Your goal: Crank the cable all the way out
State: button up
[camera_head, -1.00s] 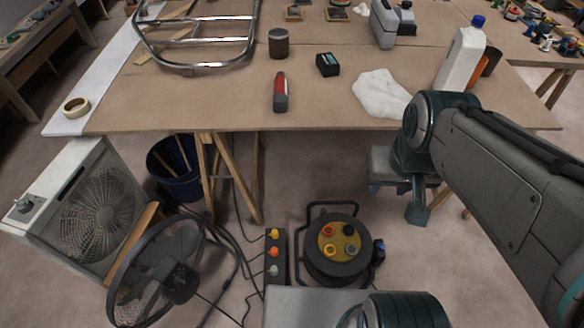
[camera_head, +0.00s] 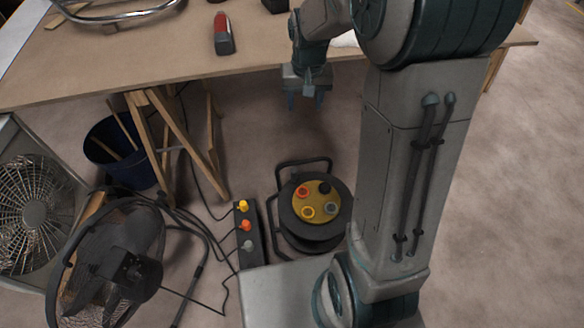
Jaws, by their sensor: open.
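The cable reel (camera_head: 316,204) stands on the floor in front of my base. It is a black drum with a yellow face that bears several coloured sockets, and a black tube frame rises behind it. My arm covers its right side, so no crank handle shows. My gripper (camera_head: 305,100) hangs above and behind the reel, near the table's front edge. Its two fingers point down, are apart and hold nothing.
A power strip (camera_head: 247,236) with coloured plugs lies left of the reel, with loose cables. A floor fan (camera_head: 122,262), a box fan (camera_head: 32,208) and a blue bucket (camera_head: 118,152) stand further left. The workbench (camera_head: 150,62) on trestles is behind. Floor to the right is clear.

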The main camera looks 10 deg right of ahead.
jog(key=w+f+b, duration=0.4)
jog(key=f, duration=0.6)
jog(key=w+f+b, duration=0.4)
jog(key=f, duration=0.6)
jog(key=m+g+b, duration=0.1)
jog(key=b, duration=0.5)
send_near(294, 170)
notch_tip(294, 170, down, 12)
jog(key=b, duration=0.5)
jog(key=shift+r, duration=0.1)
grip_shut()
